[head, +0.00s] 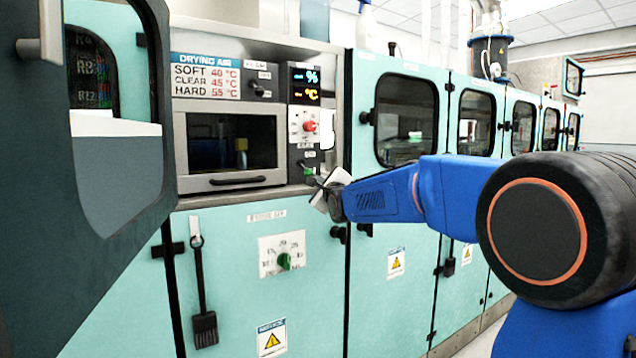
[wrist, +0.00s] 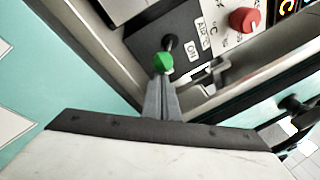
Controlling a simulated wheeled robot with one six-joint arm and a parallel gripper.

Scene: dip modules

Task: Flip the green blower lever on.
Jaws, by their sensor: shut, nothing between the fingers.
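The green blower lever (wrist: 163,63) has a green ball tip on a dark stem, set in a dark plate marked "ON" and "AIR" in the wrist view. In the head view its green tip (head: 308,170) shows small below the red knob. My gripper (wrist: 163,84) is shut and empty, with its fingertips right at the green ball. I cannot tell whether they touch it. In the head view my gripper (head: 316,183) is at the lower right corner of the dryer panel, just below the lever.
A red knob (head: 310,126) sits above the lever and also shows in the wrist view (wrist: 243,20). The drying oven door (head: 232,150) with its dark handle is left of the lever. A ledge (head: 245,194) runs below. An open dark-framed door (head: 100,150) stands at the left.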

